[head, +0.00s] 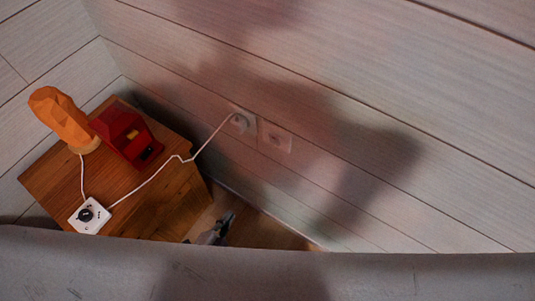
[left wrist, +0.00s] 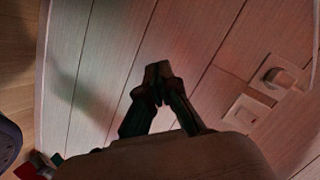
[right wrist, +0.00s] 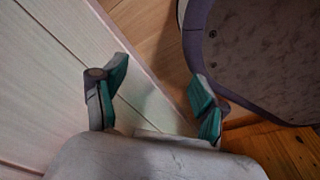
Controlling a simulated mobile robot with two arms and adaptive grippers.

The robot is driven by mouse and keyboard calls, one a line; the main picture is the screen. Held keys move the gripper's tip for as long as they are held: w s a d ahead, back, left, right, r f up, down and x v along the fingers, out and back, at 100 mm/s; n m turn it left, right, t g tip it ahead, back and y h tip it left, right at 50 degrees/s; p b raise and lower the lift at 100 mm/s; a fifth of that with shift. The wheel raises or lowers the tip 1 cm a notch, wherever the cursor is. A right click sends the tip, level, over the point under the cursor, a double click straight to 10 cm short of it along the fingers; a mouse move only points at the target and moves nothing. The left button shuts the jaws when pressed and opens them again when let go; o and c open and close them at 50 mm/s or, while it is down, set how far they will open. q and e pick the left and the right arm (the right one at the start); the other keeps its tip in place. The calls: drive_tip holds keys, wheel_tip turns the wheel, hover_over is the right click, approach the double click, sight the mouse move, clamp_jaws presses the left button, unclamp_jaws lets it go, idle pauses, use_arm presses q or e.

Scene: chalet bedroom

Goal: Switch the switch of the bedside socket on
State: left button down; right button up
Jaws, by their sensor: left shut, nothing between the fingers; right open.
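The bedside socket (head: 241,121) is a white plate on the plank wall with a plug and white cord in it. Right beside it is a white plate with the switch (head: 277,138). In the left wrist view the socket (left wrist: 280,76) and the switch (left wrist: 244,113) are at the right. I cannot tell the switch's position.
The wooden nightstand (head: 150,208) carries an orange lamp (head: 60,118), a red object (head: 127,136) and a white box with a black knob (head: 88,216). The cord (head: 152,179) runs across it to the socket. A grey surface (head: 400,280) fills the bottom. Wall right of the switch is clear.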

sight(273, 138)
use_arm(q)
drive_tip(key=d+r+m+t+h+b, duration=0.2)
drive_tip(key=r+m, duration=0.3)
drive_tip(key=r, duration=0.4)
drive_tip(key=d+r+m+t+h+b, duration=0.2)
drive_tip(key=r+m+h, duration=0.1)
drive_tip(key=r, duration=0.6)
drive_tip(key=shift+w+r+m+h, duration=0.3)
drive_tip(key=shift+w+m, duration=0.15)
drive_tip(key=shift+m, duration=0.45)
use_arm(e)
drive_tip(key=w, duration=0.3)
drive_tip(key=w+r, duration=0.1)
drive_tip(key=shift+w+a, duration=0.35)
use_arm(q)
drive_tip(key=shift+d, duration=0.15)
drive_tip(key=p+x, duration=0.1)
drive_tip(key=x, duration=1.3)
drive_tip(key=shift+f, duration=0.15)
use_arm(e)
drive_tip(key=s+f, duration=0.4)
drive_tip(key=shift+d+f, duration=0.15)
drive_tip(key=shift+d, duration=0.15)
drive_tip(key=shift+s, duration=0.1)
